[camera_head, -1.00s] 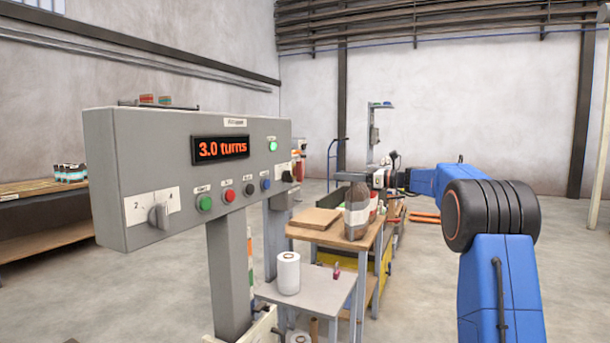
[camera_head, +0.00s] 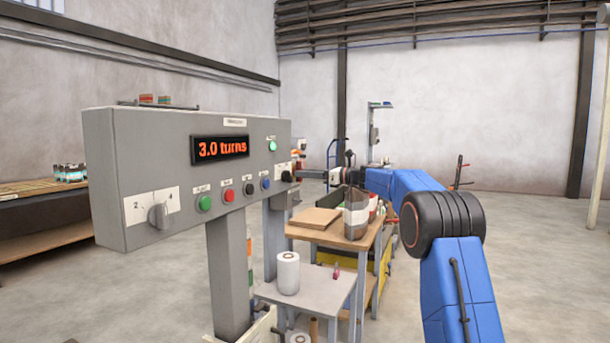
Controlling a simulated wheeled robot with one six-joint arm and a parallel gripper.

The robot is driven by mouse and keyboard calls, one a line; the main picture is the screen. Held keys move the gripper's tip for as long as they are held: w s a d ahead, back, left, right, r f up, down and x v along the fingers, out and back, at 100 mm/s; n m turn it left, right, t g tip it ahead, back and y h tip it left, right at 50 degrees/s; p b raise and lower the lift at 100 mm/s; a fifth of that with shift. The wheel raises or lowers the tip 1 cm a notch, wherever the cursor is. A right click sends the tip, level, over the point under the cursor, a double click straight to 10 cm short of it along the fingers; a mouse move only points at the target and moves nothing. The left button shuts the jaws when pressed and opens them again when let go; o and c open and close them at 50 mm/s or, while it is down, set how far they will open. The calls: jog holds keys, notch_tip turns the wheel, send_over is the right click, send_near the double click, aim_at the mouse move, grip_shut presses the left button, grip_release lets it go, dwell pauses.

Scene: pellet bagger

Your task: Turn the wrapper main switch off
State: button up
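The grey wrapper control panel (camera_head: 150,140) stands on a post at the left, with a lit display reading "3.0 turns" (camera_head: 220,148). A black rotary knob (camera_head: 287,176) on a white plate at its right end looks like the main switch; its label and exact position are too small to read. A green lamp (camera_head: 272,146) above is lit. My gripper (camera_head: 312,174) is at the end of my blue arm, level with the knob and close to its right. Contact cannot be made out, nor whether the fingers are open or shut.
The panel also carries a grey selector (camera_head: 158,216) and green, red, black and blue buttons. A small grey table (camera_head: 318,293) with a white roll (camera_head: 288,272) and a wooden bench (camera_head: 340,237) stand below my arm. Open floor lies at the right.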

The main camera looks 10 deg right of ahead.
jog(key=shift+w+a, duration=0.1)
jog(key=shift+a, duration=0.1)
jog(key=c, duration=0.7)
